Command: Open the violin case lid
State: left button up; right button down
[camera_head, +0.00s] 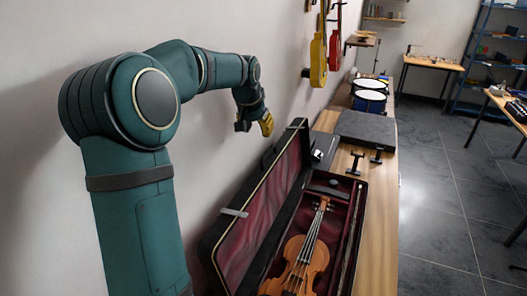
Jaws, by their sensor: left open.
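The violin case (345,190) lies on the wooden bench, with its lid (268,192) raised and tilted back toward the wall, dark red lining showing. A brown violin (300,262) lies inside, and a bow (350,240) runs along the case's right side. The near end of the case is cut off by the frame. My left gripper (255,125) is open and empty, near the wall beyond the lid's far end, and looks apart from the lid. My right gripper is not in view.
A flat dark case (366,131) and blue drums (369,101) stand farther along the bench (388,215). Small dark stands (357,163) sit near the violin case's far end. Yellow and red guitars (319,58) hang on the wall. Open tiled floor (440,190) lies to the right.

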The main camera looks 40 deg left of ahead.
aim_at(264, 156)
pick_arm(q)
jog(key=x, duration=1.3)
jog(key=shift+f, duration=0.15)
jog(key=shift+d, duration=0.1)
grip_shut()
